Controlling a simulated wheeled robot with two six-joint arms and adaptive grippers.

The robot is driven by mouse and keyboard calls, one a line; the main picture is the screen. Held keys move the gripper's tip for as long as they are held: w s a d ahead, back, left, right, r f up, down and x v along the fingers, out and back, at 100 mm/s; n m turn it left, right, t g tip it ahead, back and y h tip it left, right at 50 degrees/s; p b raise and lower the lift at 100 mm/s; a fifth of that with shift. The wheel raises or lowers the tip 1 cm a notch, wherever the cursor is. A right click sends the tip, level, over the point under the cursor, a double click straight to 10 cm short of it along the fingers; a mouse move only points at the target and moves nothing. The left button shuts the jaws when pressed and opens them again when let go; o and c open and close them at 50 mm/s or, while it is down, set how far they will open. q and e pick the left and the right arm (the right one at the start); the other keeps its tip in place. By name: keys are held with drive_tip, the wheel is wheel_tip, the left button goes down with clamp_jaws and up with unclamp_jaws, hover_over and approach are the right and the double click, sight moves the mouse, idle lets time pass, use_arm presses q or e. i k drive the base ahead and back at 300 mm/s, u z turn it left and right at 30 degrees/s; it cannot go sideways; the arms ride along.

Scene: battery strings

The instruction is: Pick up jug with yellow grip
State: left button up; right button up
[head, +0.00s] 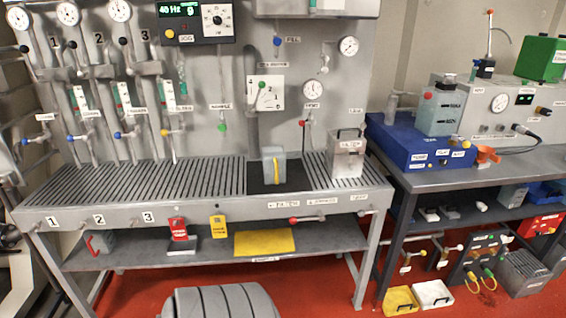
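The jug with the yellow grip (267,168) is a small grey box-shaped container with a yellow handle on its front right side. It stands upright on the dark plate set into the grated top of the grey bench (52,217), right of the centre. Neither of my grippers shows in the head view.
A larger grey container (346,160) stands on the grating right of the jug. A jug with a red grip (101,243) is on the lower shelf. Valves and gauges line the panel behind. The left grating (150,187) is clear. A blue box (400,142) sits on the right table.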

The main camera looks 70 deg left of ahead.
sight(274, 168)
drive_tip(key=u, duration=0.5)
drive_tip(key=i, duration=0.85)
drive_tip(key=u, duration=0.8)
